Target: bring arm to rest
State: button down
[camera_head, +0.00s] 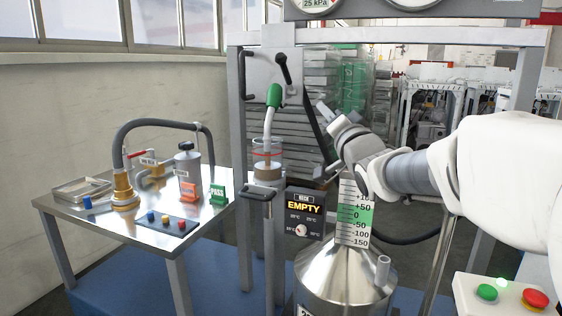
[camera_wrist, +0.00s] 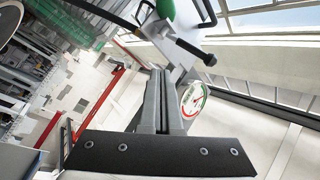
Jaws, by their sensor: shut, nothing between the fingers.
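My arm, white with a grey wrist, reaches in from the right in the head view. My gripper (camera_head: 325,112) is raised and tilted to the upper left, in front of the grey frame and above the steel vessel (camera_head: 345,268). In the wrist view its two fingers (camera_wrist: 165,82) lie together, shut and empty. No task object other than my arm shows at the gripper.
A green-handled nozzle (camera_head: 274,96) hangs left of my gripper, above a clear cup (camera_head: 267,171). A display reading EMPTY (camera_head: 304,208) and a scale plate (camera_head: 355,212) stand below. A metal table (camera_head: 160,243) is at left; a button box (camera_head: 507,296) is at lower right.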

jog(key=s+d+f+n+g+h, duration=0.15)
jog(key=s+f+g, duration=0.35)
jog(key=s+f, duration=0.55)
jog(key=s+d+f+n+g+h, duration=0.1)
jog(key=s+f+n+g+h, duration=0.15)
jog(key=s+f+g, duration=0.7)
jog(key=s+d+f+n+h, duration=0.15)
jog(key=s+f, duration=0.45)
jog(key=s, duration=0.9)
notch_tip(320, 180, up, 22)
jog(key=p, duration=2.1)
jog(key=shift+w+a+n+y+p, duration=0.2)
jog(key=shift+w+n+y+p, duration=0.1)
jog(key=shift+n+y, duration=0.05)
